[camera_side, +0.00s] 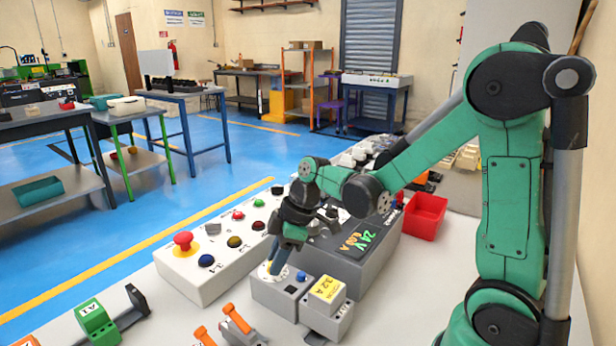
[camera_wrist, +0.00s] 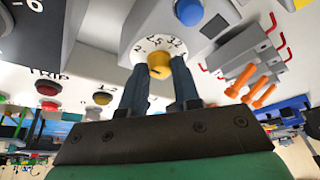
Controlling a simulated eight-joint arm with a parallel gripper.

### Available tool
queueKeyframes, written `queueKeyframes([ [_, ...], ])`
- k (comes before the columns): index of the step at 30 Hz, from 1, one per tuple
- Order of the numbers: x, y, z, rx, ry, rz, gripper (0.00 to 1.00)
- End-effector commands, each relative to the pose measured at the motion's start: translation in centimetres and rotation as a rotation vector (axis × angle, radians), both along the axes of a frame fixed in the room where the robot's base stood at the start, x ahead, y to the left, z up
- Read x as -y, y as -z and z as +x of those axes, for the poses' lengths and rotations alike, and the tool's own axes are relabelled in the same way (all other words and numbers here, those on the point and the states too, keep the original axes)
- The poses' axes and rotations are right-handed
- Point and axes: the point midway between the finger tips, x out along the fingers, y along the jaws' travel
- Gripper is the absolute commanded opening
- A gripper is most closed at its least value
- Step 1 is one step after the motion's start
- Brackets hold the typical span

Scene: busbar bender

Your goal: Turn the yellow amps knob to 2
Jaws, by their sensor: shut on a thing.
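The yellow amps knob (camera_wrist: 158,66) sits at the centre of a round white dial (camera_wrist: 160,42) with black numbers, on a grey box (camera_side: 275,292). My gripper (camera_wrist: 160,82) points down at it, its two fingers closed on the knob from both sides in the wrist view. In the side view my gripper (camera_side: 277,268) covers the knob, and only part of the white dial shows. Numbers including 2 and 32 show on the dial's rim. I cannot tell which mark the knob points to. A blue button (camera_wrist: 188,12) is on the same box.
A box with a yellow "3.2 A" label (camera_side: 327,288) stands close on the right. A white panel with a red mushroom button (camera_side: 183,241) lies left. A dark unit reading 24V 0.00 A (camera_side: 365,238) is behind. Orange-handled switches (camera_side: 237,319) are in front.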

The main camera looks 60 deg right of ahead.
Motion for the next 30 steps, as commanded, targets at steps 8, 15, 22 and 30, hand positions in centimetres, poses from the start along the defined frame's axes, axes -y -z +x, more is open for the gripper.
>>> queueKeyframes([
  [8,0.0,0.0,0.0,0.0,-0.001,-0.002,0.0],
  [15,0.0,0.0,0.0,0.0,0.0,-0.001,0.58],
  [22,0.1,-0.2,-0.1,0.0,0.001,-0.001,0.58],
  [30,0.9,-3.0,-0.9,-0.001,0.002,-0.001,0.58],
])
